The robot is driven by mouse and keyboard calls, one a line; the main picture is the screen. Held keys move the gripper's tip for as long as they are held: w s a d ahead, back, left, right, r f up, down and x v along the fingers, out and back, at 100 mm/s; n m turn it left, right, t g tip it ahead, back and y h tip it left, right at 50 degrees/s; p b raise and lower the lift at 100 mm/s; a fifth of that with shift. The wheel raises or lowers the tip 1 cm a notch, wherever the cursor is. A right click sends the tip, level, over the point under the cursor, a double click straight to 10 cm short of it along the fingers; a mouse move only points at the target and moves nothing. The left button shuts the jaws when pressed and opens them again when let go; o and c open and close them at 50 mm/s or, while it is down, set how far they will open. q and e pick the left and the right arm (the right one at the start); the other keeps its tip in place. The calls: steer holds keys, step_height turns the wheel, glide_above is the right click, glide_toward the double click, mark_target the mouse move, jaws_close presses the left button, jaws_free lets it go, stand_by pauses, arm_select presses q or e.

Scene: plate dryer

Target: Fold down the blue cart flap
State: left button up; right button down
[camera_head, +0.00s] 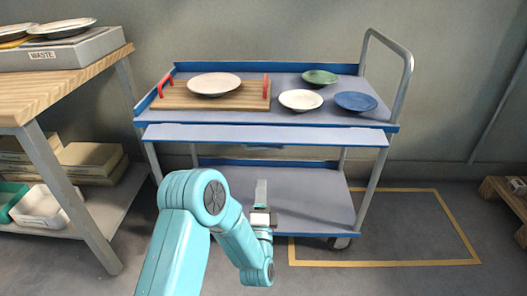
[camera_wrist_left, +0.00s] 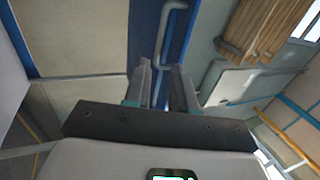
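The blue cart (camera_head: 200,69) stands ahead, and its flap (camera_head: 265,135) is a pale grey panel with a blue edge along the near side of the top. The flap is raised, sticking out about level with the cart top. My left gripper (camera_head: 261,192) is below the flap in the head view, in front of the lower shelf, apart from the flap in the picture. In the left wrist view the left gripper's two fingers (camera_wrist_left: 165,84) stand apart with nothing between them. A blue panel (camera_wrist_left: 148,35) shows beyond. My right gripper is not in view.
On the cart top are a wooden tray (camera_head: 170,97) with a plate (camera_head: 214,84), and green (camera_head: 319,77), white (camera_head: 301,100) and blue (camera_head: 356,102) plates. A wooden table (camera_head: 90,62) stands left. Yellow floor tape (camera_head: 385,264) marks clear floor at right.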

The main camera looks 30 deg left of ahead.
mark_target(263, 149)
arm_select(q)
steer(key=shift+p+x, duration=1.55)
steer(key=shift+x, duration=6.4)
steer(key=shift+d+r, duration=0.1)
steer(key=shift+r, duration=0.05)
jaws_close()
steer(key=shift+r, duration=0.1)
